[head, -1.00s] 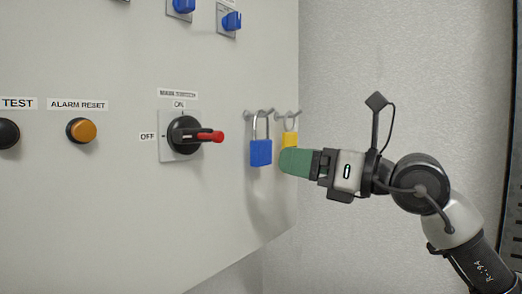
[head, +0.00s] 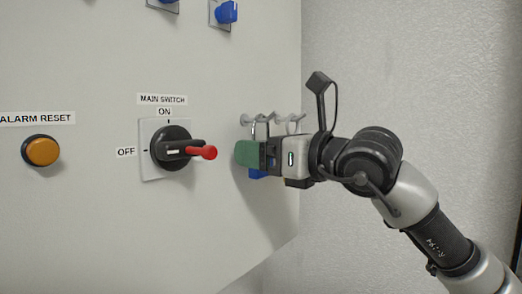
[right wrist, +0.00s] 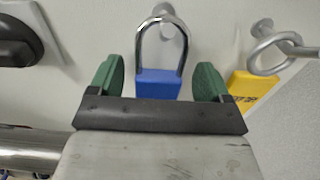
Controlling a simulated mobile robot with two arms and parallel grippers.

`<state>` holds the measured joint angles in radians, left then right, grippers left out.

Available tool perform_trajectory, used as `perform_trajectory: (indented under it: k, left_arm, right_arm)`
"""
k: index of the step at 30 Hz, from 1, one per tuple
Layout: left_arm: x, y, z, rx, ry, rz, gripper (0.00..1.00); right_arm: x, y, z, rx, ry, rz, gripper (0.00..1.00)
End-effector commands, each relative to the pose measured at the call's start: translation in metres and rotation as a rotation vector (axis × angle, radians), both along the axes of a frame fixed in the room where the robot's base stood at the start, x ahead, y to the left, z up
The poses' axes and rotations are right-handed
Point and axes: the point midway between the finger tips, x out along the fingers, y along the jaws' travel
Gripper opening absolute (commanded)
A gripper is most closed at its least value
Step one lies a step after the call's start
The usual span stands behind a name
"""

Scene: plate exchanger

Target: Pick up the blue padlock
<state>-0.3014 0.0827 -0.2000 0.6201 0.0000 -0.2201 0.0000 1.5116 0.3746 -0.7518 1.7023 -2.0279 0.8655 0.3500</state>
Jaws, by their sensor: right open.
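The blue padlock (right wrist: 158,84) hangs by its silver shackle from a hook on the panel. In the right wrist view it sits between the two green fingers of my right gripper (right wrist: 158,82), with a gap on each side. In the head view my right gripper (head: 247,153) covers most of the padlock; only a low strip of its blue body (head: 257,174) and part of the shackle show. The right gripper is open and holds nothing. My left gripper is not in view.
A yellow padlock (right wrist: 250,92) hangs on the hook just right of the blue one. An orange alarm reset button (head: 42,151) is farther left. The panel's right edge is close behind the gripper.

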Motion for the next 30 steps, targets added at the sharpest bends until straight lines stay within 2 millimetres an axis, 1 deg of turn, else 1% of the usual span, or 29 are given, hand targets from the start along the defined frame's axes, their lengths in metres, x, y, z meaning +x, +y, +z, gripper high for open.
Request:
perform_trajectory:
  k: [3, 9, 16, 20, 30]
  left_arm:
    - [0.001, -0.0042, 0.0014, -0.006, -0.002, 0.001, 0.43]
    - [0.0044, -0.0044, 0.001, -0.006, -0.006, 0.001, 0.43]
    - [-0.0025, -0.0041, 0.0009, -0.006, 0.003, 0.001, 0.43]
    - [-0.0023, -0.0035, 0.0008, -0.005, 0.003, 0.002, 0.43]
    - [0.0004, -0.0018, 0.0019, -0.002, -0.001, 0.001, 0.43]
  right_arm:
    - [-0.0007, 0.0046, -0.0005, -0.001, -0.001, 0.0, 0.79]
    - [-0.0008, 0.0048, -0.0009, -0.001, -0.001, 0.0, 0.79]
    - [-0.0006, 0.0044, -0.0009, 0.0, 0.0, 0.0, 0.43]
    - [-0.0005, 0.0044, -0.0012, -0.001, 0.001, 0.0, 0.24]
    - [-0.0002, 0.0033, 0.0003, -0.001, 0.002, 0.0, 0.23]
